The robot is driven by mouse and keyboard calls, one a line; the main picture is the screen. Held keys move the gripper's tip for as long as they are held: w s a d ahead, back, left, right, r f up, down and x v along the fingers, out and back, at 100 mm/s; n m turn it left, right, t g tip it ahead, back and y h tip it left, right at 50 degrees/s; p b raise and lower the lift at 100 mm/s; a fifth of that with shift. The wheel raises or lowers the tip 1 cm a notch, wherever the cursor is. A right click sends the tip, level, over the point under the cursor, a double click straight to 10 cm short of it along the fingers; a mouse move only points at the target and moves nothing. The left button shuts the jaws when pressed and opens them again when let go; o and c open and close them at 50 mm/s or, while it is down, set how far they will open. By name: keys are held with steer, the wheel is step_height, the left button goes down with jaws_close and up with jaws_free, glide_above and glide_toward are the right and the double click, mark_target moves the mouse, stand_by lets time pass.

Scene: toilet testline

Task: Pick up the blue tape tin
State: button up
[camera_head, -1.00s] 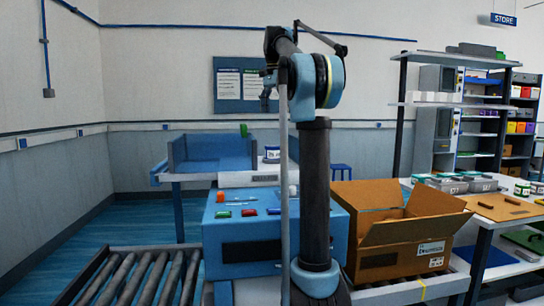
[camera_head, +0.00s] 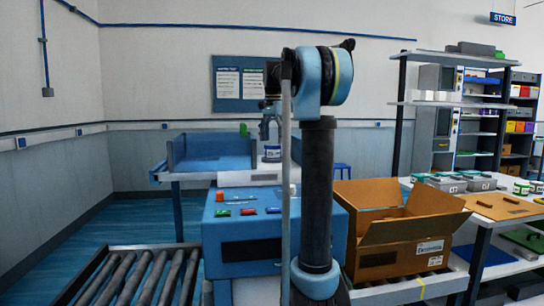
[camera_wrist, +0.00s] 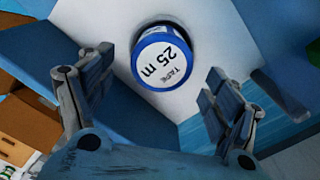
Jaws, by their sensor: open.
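The blue tape tin (camera_wrist: 162,58) shows in the wrist view with a white top lettered "TAPE 25 m" and a blue rim. It stands on a pale surface between and beyond my two open fingers. My gripper (camera_wrist: 152,90) is open and empty, and neither finger touches the tin. In the head view the tin (camera_head: 272,153) is small, on the white-topped table beside the blue tray. My gripper (camera_head: 265,128) is just above it there, partly hidden by my arm.
A blue open tray (camera_head: 212,163) stands left of the tin. A blue control box (camera_head: 245,240) with coloured buttons is in front. An open cardboard box (camera_head: 400,245) sits at right. A roller conveyor (camera_head: 130,275) runs at lower left.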

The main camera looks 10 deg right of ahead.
mark_target(273, 145)
steer(key=shift+a+f, duration=0.15)
steer(key=shift+f, duration=1.9)
steer(key=c, duration=1.3)
steer(key=shift+r, duration=0.1)
steer(key=shift+c, duration=0.2)
